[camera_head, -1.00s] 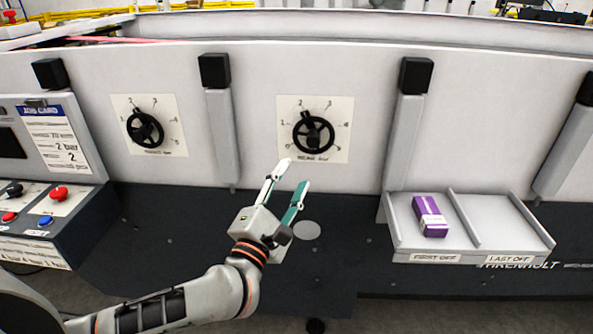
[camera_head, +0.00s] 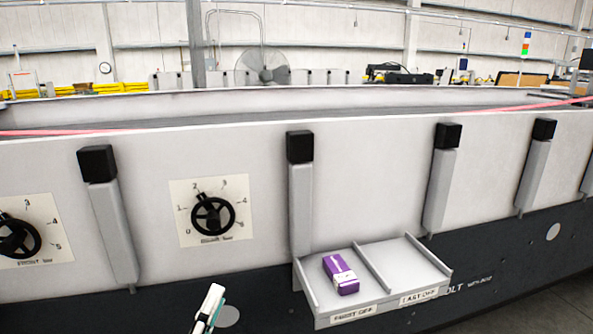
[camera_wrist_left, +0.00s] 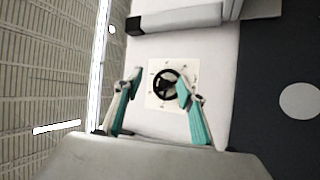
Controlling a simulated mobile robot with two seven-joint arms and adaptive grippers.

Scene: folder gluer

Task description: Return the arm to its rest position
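My left gripper (camera_head: 210,308) shows only in part at the bottom edge of the head view, in front of the machine's dark lower panel. In the left wrist view its two green-padded fingers (camera_wrist_left: 160,82) stand apart with nothing between them but the distant panel. A black handwheel on a white numbered dial (camera_wrist_left: 168,84) appears behind the fingers, apart from them. My right gripper is in neither view.
A handwheel dial (camera_head: 212,215) is on the panel above the left gripper. A two-compartment tray (camera_head: 398,258) juts out to the right, with a purple box (camera_head: 341,274) in its left compartment, labelled FIRST OFF. Another handwheel (camera_head: 20,237) is at the far left.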

